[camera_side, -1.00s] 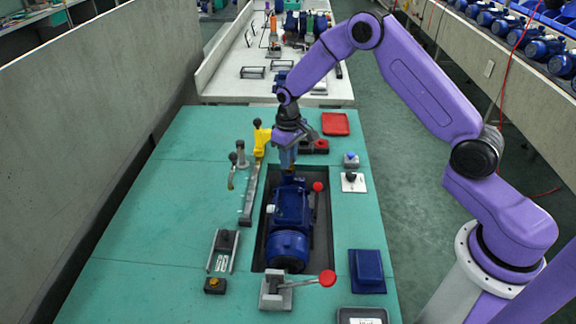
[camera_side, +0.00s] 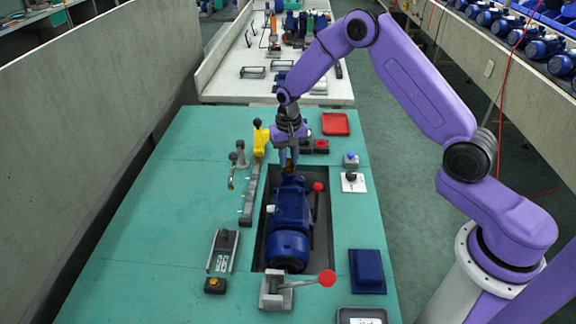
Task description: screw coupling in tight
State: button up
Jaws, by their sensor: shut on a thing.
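The blue pump (camera_side: 289,213) lies in a dark recess (camera_side: 321,250) in the green table. My gripper (camera_side: 288,160) points down over that end, shut on the coupling. Its fingers hide much of the coupling, and I cannot tell how deep it sits in the pump.
A red-knobbed clamp (camera_side: 276,291) stands at the recess's near end, and another red knob (camera_side: 318,187) is at its right. A yellow-handled tool (camera_side: 261,138) stands just left of my gripper. A blue block (camera_side: 367,271) lies right of the recess. The table's left side is clear.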

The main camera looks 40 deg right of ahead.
jog(key=shift+s, duration=0.15)
jog(key=m, duration=0.7)
dwell(0.4)
jog(key=m, duration=0.7)
jog(key=shift+f, duration=0.1)
jog(key=m, duration=0.7)
dwell(0.3)
